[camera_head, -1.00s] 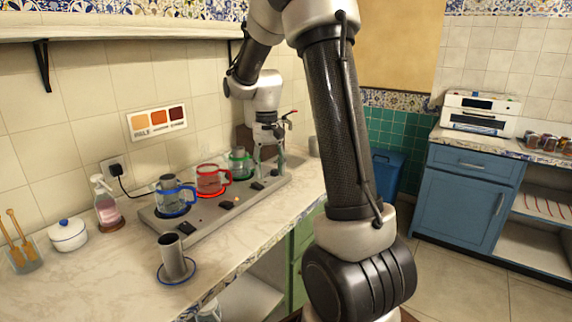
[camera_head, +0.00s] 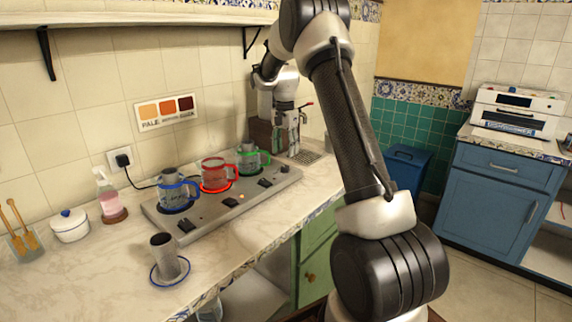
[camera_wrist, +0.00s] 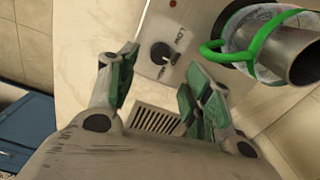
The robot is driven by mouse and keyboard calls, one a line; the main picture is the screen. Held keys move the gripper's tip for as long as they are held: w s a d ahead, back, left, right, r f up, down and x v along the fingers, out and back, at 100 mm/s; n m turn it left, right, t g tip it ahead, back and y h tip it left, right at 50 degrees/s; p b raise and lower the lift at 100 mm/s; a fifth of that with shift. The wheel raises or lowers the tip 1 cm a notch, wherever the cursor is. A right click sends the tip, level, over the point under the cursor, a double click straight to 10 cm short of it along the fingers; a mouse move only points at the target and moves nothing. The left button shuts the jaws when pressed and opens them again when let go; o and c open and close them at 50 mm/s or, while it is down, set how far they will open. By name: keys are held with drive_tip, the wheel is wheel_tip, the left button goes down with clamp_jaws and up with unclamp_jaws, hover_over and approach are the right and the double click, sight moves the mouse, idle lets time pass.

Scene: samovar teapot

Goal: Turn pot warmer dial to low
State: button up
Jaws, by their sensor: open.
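The pot warmer (camera_head: 215,213) is a long grey plate on the counter. It holds a blue-handled pot (camera_head: 177,190), a red-handled pot (camera_head: 214,175) and a green-handled pot (camera_head: 248,158). The wrist view shows its black dial (camera_wrist: 160,53) on a light panel, with LOW to its upper right and another label, apparently HIGH, below it. The exact pointer direction is hard to read. My gripper (camera_wrist: 161,88) is open and empty; its green-padded fingers lie below and either side of the dial in that view, apart from it. My gripper also shows beyond the warmer's far end in the head view (camera_head: 289,142).
The green-handled pot (camera_wrist: 265,45) stands close to the dial's right in the wrist view. A drain grille (camera_wrist: 155,119) lies below the dial there. A metal cup on a saucer (camera_head: 153,275) stands at the counter's front. A pink soap bottle (camera_head: 110,198) stands left.

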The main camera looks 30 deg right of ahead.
sight(285, 166)
wheel_tip(285, 166, down, 7)
drive_tip(key=shift+r, duration=0.1)
drive_tip(key=shift+c, duration=0.2)
drive_tip(key=c, duration=1)
